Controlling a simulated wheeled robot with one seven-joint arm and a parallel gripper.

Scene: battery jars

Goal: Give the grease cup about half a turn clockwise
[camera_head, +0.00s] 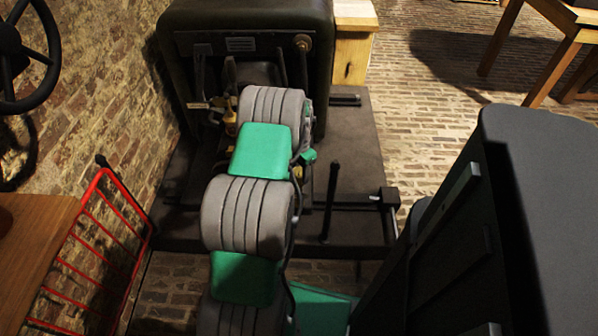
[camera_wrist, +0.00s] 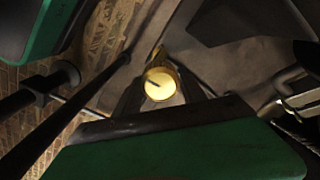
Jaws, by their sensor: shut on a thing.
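The grease cup (camera_wrist: 160,84) is a small brass cup with a pale yellow round face, near the middle of the wrist view. A short dark line on the face runs from near its centre toward the left. My gripper (camera_wrist: 160,92) has its two dark fingers on either side of the cup, shut on it. In the head view, brass parts (camera_head: 231,124) show at the front of a dark green machine (camera_head: 245,15), just left of my arm. My arm hides most of the gripper there, and I cannot tell the cup apart clearly.
A dark plinth (camera_head: 358,130) lies under the machine, with black rods and a post. A red rail frame (camera_head: 110,215) and a wooden tabletop (camera_head: 30,250) stand left. A black handwheel (camera_head: 45,50) is upper left. A dark cabinet (camera_head: 545,170) fills the right.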

